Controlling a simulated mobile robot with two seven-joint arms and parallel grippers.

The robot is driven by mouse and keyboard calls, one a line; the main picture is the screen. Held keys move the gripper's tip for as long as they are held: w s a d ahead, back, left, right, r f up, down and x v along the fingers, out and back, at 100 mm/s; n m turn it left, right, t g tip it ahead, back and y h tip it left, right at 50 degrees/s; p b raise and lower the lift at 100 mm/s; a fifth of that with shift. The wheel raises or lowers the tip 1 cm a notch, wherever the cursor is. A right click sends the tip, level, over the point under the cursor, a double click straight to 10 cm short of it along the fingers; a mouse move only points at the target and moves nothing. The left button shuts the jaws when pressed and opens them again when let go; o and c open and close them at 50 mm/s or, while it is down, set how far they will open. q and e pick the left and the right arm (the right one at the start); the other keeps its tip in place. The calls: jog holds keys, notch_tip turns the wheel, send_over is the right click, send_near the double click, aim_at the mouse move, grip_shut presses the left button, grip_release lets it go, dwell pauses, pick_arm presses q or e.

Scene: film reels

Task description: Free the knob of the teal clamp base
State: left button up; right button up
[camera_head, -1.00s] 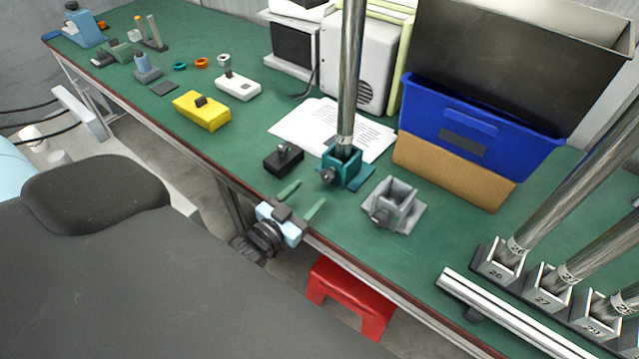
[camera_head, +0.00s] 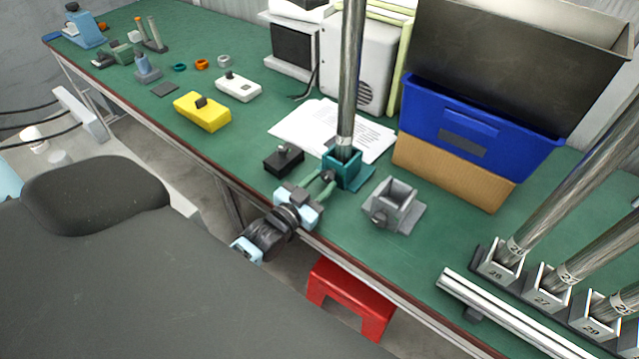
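The teal clamp base (camera_head: 349,172) stands on the green bench with an upright metal pole (camera_head: 347,80) in its socket. Its dark knob (camera_head: 327,176) is on the side facing the bench's front edge. My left gripper (camera_head: 323,183) reaches in over the front edge, with one green finger on each side of the knob. The fingers are drawn close together and appear shut on it, covering part of it. The clamp base is upright. My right gripper is not in view.
A grey clamp base (camera_head: 393,205) stands empty just right of the teal one. A black block with a knob (camera_head: 284,160) is close on the left. Paper (camera_head: 300,125) lies behind. A blue crate (camera_head: 480,130) on a cardboard box (camera_head: 450,175) stands back right.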

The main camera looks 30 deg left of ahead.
pick_arm(q)
jog(key=c, duration=0.3)
jog(key=shift+n, duration=0.3)
jog(key=n, duration=0.3)
jog(key=shift+p, duration=0.4)
jog(key=shift+n, duration=1.6)
jog(key=o, duration=1)
